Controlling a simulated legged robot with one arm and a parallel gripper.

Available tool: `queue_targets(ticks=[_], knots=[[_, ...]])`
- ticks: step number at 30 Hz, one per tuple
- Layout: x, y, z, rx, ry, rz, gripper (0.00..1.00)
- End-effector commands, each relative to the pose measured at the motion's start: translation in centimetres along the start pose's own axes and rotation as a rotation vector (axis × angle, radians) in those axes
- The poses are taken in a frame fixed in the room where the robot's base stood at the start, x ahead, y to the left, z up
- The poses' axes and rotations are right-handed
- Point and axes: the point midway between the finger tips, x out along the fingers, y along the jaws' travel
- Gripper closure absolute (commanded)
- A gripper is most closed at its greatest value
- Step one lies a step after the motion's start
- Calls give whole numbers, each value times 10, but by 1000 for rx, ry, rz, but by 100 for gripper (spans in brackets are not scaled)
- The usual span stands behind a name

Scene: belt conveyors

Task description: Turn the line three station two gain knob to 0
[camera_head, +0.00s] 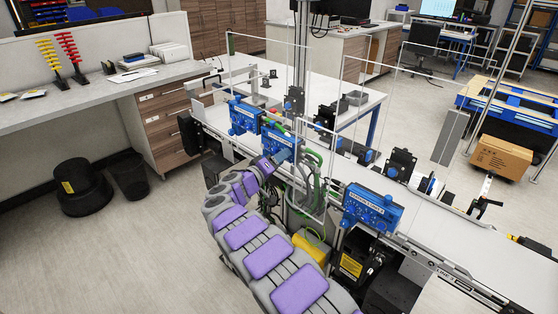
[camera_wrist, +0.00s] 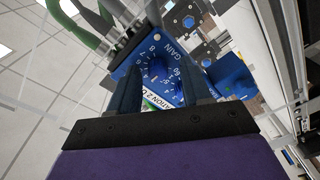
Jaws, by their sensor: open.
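The gain knob (camera_wrist: 157,70) is a dark blue round knob on a blue control box (camera_wrist: 172,45), under the word GAIN, in the wrist view. A partly covered label on the box reads like "STATION 2". The scale numbers around the knob are tilted, and I cannot tell the exact setting. My gripper (camera_wrist: 160,80) is open, with one dark finger on each side of the knob in the picture. I cannot tell if the fingers touch it. In the head view my gripper (camera_head: 281,155) is at the front of the middle blue box (camera_head: 280,137); the knob is hidden there.
Another blue box (camera_head: 243,114) stands just left, and a third blue box (camera_head: 372,207) is further right along the conveyor (camera_head: 450,235). Green cables (camera_head: 316,165) and a clear guard panel are close to my gripper.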

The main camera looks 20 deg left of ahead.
Motion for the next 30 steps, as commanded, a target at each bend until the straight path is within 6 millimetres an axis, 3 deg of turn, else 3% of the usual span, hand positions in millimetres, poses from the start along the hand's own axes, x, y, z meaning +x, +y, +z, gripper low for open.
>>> queue_targets(ticks=[2, 17, 30], knots=[[0, 0, 0, 0, 0, 0, 52], [0, -1, 0, 0, -1, -1, 100], [0, -2, -1, -59, -4, -7, 100]])
